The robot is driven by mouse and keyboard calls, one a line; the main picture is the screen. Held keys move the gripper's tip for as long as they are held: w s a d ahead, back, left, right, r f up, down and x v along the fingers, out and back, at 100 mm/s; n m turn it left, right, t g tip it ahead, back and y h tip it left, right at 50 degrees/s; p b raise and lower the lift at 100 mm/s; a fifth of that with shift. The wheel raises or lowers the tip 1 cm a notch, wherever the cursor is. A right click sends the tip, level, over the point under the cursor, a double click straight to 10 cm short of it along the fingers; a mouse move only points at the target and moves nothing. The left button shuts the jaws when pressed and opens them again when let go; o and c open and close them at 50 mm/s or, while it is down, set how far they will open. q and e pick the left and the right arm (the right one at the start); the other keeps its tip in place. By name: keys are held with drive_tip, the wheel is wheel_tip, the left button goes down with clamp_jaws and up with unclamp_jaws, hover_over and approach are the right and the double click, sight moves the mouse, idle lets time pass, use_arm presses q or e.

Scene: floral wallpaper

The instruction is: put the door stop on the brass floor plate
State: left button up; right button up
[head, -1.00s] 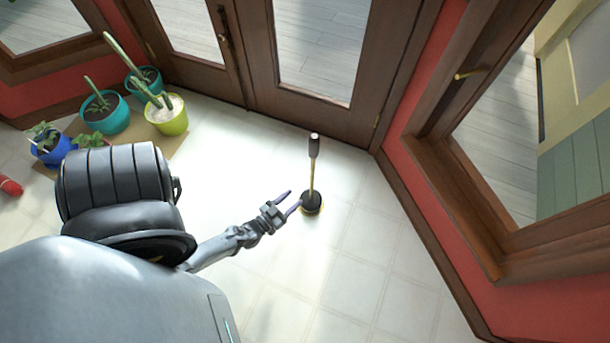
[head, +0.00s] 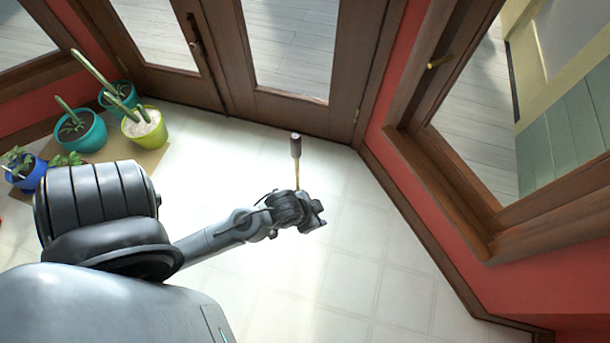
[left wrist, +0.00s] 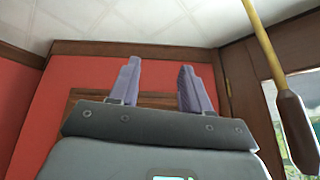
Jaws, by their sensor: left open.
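The door stop (head: 295,147) stands upright on the floor, with a dark grip on a thin brass rod. Its dark base and the brass floor plate are hidden behind my left gripper in the head view. My left gripper (head: 316,219) is in front of the lower rod, open and empty. In the left wrist view, its two purple fingers (left wrist: 160,86) are apart with nothing between them. The rod and brown grip of the door stop (left wrist: 297,125) show at the right of that view, outside the fingers. My right gripper is not in view.
Potted plants (head: 80,132) stand on a tan mat (head: 143,163) at the left. A wooden double door (head: 290,112) is behind the door stop. A red wall (head: 440,235) with a wood-framed window is at the right. Pale tiled floor (head: 350,260) is clear around the gripper.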

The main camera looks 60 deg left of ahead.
use_arm(q)
drive_tip(key=s+d+r+g, duration=0.1)
drive_tip(key=s+d+r, duration=0.1)
drive_tip(key=s+r, duration=0.2)
drive_tip(key=shift+s+r+g, duration=0.2)
drive_tip(key=shift+s+g, duration=0.05)
drive_tip(key=shift+g, duration=0.15)
wheel_tip(320, 180, up, 70)
drive_tip(key=p, duration=7)
drive_tip(key=shift+r, duration=0.15)
